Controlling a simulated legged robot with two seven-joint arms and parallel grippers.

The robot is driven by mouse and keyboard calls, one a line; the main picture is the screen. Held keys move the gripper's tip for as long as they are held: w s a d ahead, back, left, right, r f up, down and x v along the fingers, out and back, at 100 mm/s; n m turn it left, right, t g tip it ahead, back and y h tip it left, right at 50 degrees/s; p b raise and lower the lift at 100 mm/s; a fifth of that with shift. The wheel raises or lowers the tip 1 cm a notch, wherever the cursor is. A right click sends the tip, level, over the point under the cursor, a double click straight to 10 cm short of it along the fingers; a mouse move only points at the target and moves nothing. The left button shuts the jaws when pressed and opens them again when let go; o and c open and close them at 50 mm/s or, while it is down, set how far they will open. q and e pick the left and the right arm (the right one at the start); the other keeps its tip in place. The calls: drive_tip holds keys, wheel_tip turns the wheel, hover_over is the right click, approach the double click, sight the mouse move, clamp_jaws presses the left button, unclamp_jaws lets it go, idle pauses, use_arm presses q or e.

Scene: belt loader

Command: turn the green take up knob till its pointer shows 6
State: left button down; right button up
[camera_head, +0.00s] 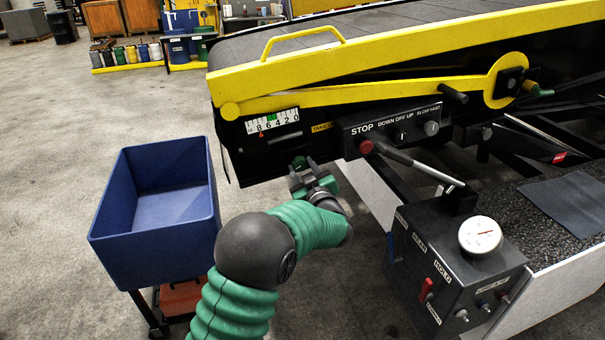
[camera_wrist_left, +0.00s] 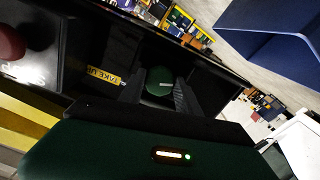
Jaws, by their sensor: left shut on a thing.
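The green take up knob (camera_head: 299,162) sits low on the dark side of the belt loader, below the number scale. In the left wrist view the knob (camera_wrist_left: 158,82) shows a pale line on its face and lies between my fingers. My left gripper (camera_head: 305,172) is shut on the knob, its arm coming up from below. A small red pointer (camera_head: 261,135) shows under the scale, near the 8. My right gripper is not in view.
A blue bin (camera_head: 160,205) stands on a cart left of my arm. Right of the knob are a control panel (camera_head: 395,132) with a red STOP button, a lever (camera_head: 420,165), and a black box (camera_head: 450,265) with a dial. Open floor lies at the left.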

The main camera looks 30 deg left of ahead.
use_arm(q)
drive_tip(key=n+b, duration=0.3)
drive_tip(key=n, duration=0.1)
drive_tip(key=shift+f+n, duration=0.1)
drive_tip(key=shift+n, duration=0.2)
drive_tip(key=n+b, duration=0.3)
drive_tip(key=shift+n, duration=0.4)
drive_tip(key=n+b, duration=0.3)
drive_tip(key=shift+w, duration=0.1)
drive_tip(key=shift+r+n+b, duration=0.3)
drive_tip(key=shift+n+b, duration=0.6)
drive_tip(key=shift+n, duration=0.2)
drive_tip(key=c, duration=1.2)
unclamp_jaws()
drive_tip(key=o, duration=0.3)
drive_tip(key=shift+w+a+f, duration=0.1)
drive_tip(key=shift+w+f, duration=0.1)
drive_tip(key=shift+o, duration=0.2)
drive_tip(key=shift+s, duration=0.1)
